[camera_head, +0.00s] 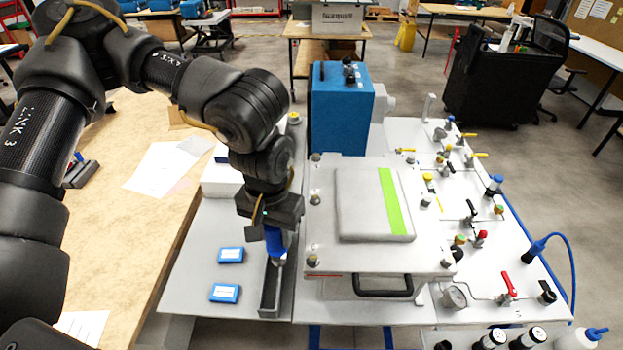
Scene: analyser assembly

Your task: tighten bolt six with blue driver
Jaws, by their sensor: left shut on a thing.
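My left gripper (268,228) reaches down from the left arm and is shut on the blue driver (275,243), which points down. The driver's lower end is at the dark narrow holder (270,295); I cannot tell if it touches it. The light grey analyser plate (325,225) lies just right of the gripper. Bolts show along its left edge: one at the back (316,157), one in the middle (314,198) and one at the front (312,261). No numbers are readable, so I cannot tell which is bolt six. My right gripper is not in view.
A blue box unit (340,110) stands behind the plate. Valves and a gauge (454,298) crowd the panel at right. Two small blue boxes (230,255) (224,293) lie on the grey board left of the holder. A wooden table (140,220) is at left.

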